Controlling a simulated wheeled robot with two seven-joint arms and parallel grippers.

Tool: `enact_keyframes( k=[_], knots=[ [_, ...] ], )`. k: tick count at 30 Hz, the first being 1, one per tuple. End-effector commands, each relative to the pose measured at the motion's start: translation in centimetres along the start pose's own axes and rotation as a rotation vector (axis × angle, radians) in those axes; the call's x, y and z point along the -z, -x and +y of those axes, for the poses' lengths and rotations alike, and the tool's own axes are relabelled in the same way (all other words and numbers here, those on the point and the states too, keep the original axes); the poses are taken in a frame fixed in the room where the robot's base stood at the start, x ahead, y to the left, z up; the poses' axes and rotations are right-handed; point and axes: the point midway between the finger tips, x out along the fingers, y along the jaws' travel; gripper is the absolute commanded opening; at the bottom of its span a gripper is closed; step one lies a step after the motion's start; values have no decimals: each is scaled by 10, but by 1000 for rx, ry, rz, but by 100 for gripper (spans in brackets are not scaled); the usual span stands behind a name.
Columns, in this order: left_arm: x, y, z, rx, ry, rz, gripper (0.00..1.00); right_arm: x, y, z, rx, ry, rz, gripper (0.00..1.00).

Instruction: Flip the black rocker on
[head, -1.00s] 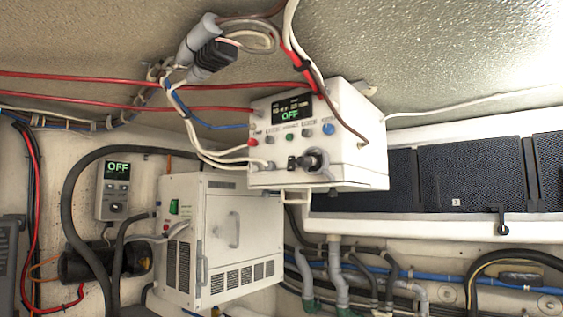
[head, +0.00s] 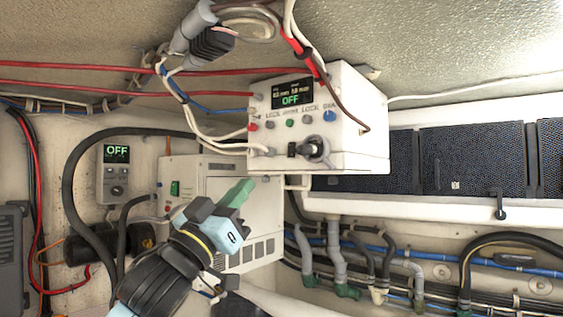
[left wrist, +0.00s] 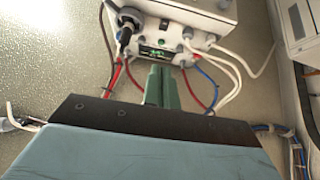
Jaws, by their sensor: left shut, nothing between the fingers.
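In the left wrist view, where the box looks upside down, the rocker (left wrist: 164,24) is near the top. My left gripper (head: 240,192) has green fingers, shut and empty. In the head view it shows below and left of the box, in front of the lower white cabinet. Its fingertips (left wrist: 162,72) appear just below the display in the wrist view, with no contact visible.
Red, blue and white cables (head: 215,148) run into the box's left side. The lower white cabinet (head: 262,215) has a green switch (head: 174,188). A small grey meter (head: 115,172) reads OFF. Dark panels (head: 470,163) and hoses line the right.

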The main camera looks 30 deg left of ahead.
Motion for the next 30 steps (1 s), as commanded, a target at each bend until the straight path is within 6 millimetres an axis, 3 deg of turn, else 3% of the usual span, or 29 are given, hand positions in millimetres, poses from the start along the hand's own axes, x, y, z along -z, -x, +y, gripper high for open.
enact_keyframes(
  k=[16,21,30],
  knots=[
    [2,-105,0,2,1,-1,0,5,50,1,-1,1,0,0],
    [-19,-119,0,2,2,-1,0,5,55,2,-1,1,0,0],
    [-29,-125,0,0,0,-1,0,5,57,2,-1,0,0,0]
  ],
)
